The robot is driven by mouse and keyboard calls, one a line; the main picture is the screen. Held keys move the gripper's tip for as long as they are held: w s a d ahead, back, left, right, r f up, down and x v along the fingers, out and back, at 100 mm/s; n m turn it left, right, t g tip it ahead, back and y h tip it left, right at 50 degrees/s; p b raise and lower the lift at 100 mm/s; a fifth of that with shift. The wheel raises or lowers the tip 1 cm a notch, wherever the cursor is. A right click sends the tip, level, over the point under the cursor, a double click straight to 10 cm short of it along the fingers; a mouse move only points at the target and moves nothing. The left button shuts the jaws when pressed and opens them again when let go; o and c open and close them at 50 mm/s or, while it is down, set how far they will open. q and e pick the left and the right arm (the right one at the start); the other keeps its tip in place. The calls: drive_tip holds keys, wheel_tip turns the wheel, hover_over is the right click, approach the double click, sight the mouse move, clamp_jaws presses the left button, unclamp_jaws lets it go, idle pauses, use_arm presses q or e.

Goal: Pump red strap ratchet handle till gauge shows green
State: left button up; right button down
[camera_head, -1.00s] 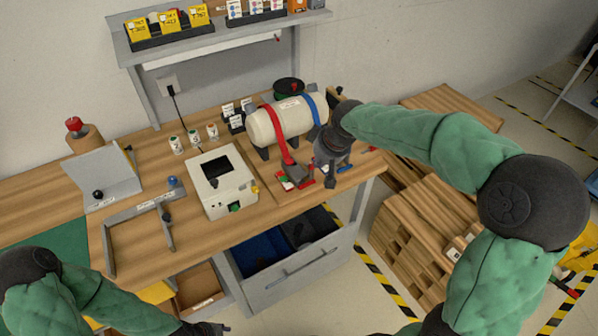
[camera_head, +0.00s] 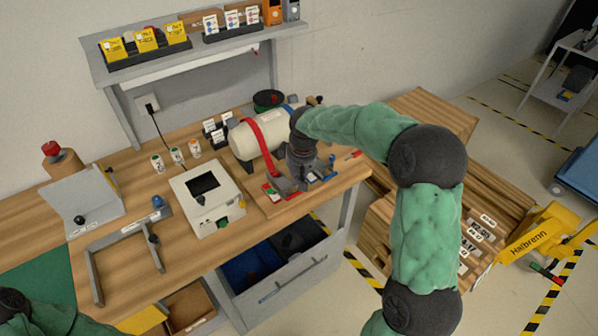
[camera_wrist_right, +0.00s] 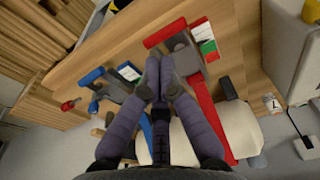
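A white tank (camera_head: 246,143) lies on the bench with a red strap (camera_head: 262,138) over it. The strap runs down to a red ratchet (camera_head: 283,186), also seen in the right wrist view with its red bar (camera_wrist_right: 165,32) and grey metal part (camera_wrist_right: 184,52). Beside it is a small gauge plate (camera_wrist_right: 207,40) with white, green and red areas; its reading is too small to tell. My right gripper (camera_head: 303,176) is over the ratchets. In the right wrist view its fingertips (camera_wrist_right: 160,72) are together just beside the grey part; contact is unclear. My left gripper is out of view.
A blue strap (camera_wrist_right: 143,135) and blue ratchet (camera_wrist_right: 95,76) sit close beside my right fingers. A red-handled tool (camera_wrist_right: 70,104) lies near the bench edge. A white box device (camera_head: 207,199) stands left of the ratchet. Wooden pallets (camera_head: 440,115) stand right of the bench.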

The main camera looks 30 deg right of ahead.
sight(296, 193)
drive_tip(key=f, duration=0.3)
drive_tip(key=f+b, duration=0.1)
drive_tip(key=shift+w+f, duration=0.35)
drive_tip(key=shift+f, duration=0.05)
